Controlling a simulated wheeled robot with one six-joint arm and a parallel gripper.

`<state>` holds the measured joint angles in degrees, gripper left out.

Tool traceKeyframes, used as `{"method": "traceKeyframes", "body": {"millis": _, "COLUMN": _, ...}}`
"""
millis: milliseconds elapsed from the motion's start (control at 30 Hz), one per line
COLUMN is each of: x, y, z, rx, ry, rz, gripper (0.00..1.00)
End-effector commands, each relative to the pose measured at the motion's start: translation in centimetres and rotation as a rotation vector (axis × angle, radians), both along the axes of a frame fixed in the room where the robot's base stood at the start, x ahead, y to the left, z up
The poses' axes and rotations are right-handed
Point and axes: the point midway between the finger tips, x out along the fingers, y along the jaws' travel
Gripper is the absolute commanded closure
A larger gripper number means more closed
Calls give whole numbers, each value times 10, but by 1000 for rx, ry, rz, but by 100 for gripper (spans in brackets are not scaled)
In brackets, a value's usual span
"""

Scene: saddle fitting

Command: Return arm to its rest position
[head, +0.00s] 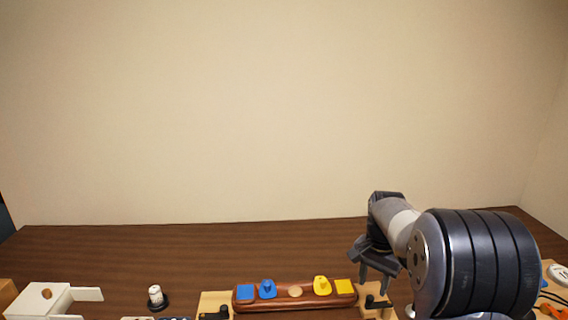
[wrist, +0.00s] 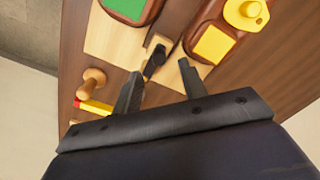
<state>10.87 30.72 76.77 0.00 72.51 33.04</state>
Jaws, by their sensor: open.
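My gripper (head: 377,279) is at the right in the head view, at the end of my bent arm, pointing down. In the wrist view its two dark fingers (wrist: 158,88) are spread apart with nothing between them. Beyond the fingers is a pale wooden board (wrist: 115,42) with a dark clamp-like part (wrist: 156,58) on it. The fingers look apart from the board's parts, though the exact gap is hard to tell.
A red-brown wooden tray (head: 295,304) with blue and yellow pieces lies front centre. A white box (head: 38,300) and a white-capped knob (head: 156,297) are at the left. Black cables (head: 552,296) lie far right. The table's back (head: 180,245) is clear.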

Motion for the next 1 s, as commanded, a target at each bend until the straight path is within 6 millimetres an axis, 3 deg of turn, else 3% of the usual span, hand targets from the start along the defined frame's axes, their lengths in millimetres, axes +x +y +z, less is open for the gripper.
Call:
{"method": "traceKeyframes", "body": {"millis": 200, "x": -1, "y": 0, "z": -36, "rx": 1, "ry": 4, "rz": 0, "gripper": 60}}
{"method": "traceKeyframes", "body": {"millis": 400, "x": 0, "y": 0, "z": -53, "rx": 1, "ry": 1, "rz": 0, "gripper": 60}}
{"method": "traceKeyframes", "body": {"millis": 833, "x": -1, "y": 0, "z": -51, "rx": -1, "ry": -1, "rz": 11, "gripper": 60}}
{"method": "traceKeyframes", "body": {"millis": 1000, "x": 0, "y": 0, "z": -37, "rx": -1, "ry": -4, "rz": 0, "gripper": 60}}
